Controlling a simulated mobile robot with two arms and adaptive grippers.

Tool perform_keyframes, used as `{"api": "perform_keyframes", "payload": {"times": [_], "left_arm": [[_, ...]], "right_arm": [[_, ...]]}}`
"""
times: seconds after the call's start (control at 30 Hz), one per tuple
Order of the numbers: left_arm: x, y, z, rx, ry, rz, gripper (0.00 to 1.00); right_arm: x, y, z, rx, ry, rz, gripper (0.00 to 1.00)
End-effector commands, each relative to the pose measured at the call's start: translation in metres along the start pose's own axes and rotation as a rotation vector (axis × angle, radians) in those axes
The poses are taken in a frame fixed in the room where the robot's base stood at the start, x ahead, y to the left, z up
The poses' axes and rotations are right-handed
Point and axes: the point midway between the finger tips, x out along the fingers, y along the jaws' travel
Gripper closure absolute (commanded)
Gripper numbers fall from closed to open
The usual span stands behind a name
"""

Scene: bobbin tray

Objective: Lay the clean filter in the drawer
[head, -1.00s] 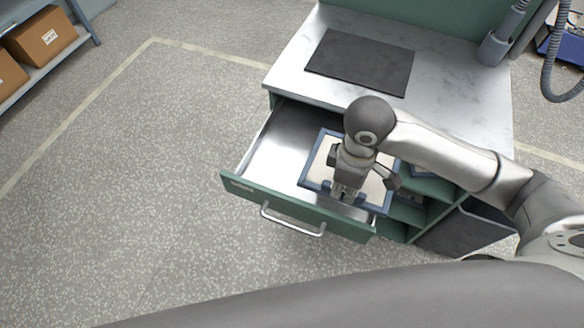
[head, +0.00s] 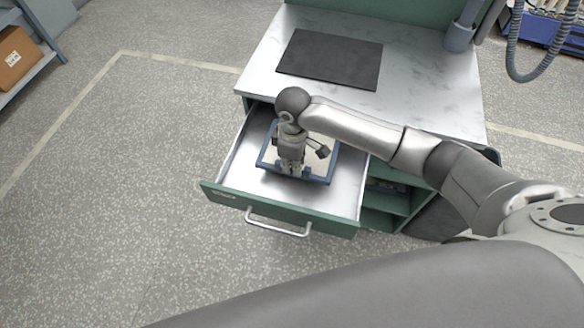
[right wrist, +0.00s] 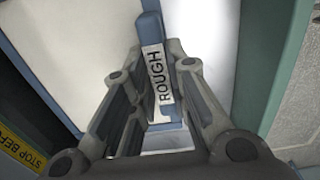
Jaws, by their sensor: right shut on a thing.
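The drawer (head: 275,211) stands pulled out of the cabinet, with a green front, a bar handle and a bare metal inside. The filter (head: 329,168), a blue frame around pale material, is over the drawer's middle, within its walls. I cannot tell whether it touches the drawer floor. My right gripper (head: 291,171) is shut on the filter at its front edge and covers much of it. In the right wrist view the fingers straddle a blue tab with a label (right wrist: 160,82) reading "ROUGH". My left gripper is not in view.
The cabinet's pale top (head: 420,92) carries a dark flat mat (head: 331,58). Open green shelves (head: 385,201) lie right of the drawer, below my right arm. A grey hose (head: 520,62) hangs at the upper right. The floor left of the drawer is clear.

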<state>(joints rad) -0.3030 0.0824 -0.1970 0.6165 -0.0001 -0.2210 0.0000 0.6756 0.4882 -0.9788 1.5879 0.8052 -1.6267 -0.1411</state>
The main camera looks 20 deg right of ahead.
Motion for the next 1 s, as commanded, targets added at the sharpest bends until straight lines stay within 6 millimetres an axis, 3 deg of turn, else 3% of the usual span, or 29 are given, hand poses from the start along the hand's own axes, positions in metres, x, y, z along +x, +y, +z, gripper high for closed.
{"api": "perform_keyframes", "payload": {"times": [0.17,0.37,0.73,0.77,0.8,0.9,1.0], "left_arm": [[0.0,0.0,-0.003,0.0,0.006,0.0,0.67],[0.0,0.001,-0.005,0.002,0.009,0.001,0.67],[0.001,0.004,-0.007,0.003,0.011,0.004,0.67],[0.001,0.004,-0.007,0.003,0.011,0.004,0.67],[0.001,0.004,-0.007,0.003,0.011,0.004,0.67],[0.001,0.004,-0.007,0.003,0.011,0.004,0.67],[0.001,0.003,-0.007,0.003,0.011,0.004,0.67]], "right_arm": [[0.009,0.005,-0.005,0.001,-0.002,0.001,1.0],[0.035,0.005,-0.005,0.0,-0.001,0.002,1.0],[0.04,0.004,-0.005,0.0,0.0,0.002,1.0],[0.04,0.004,-0.004,0.0,-0.001,0.001,0.82],[0.04,0.004,-0.004,0.0,0.0,0.001,0.77],[0.04,0.004,-0.004,0.0,-0.001,0.002,0.64],[0.04,0.004,-0.004,0.0,-0.001,0.002,0.63]]}}
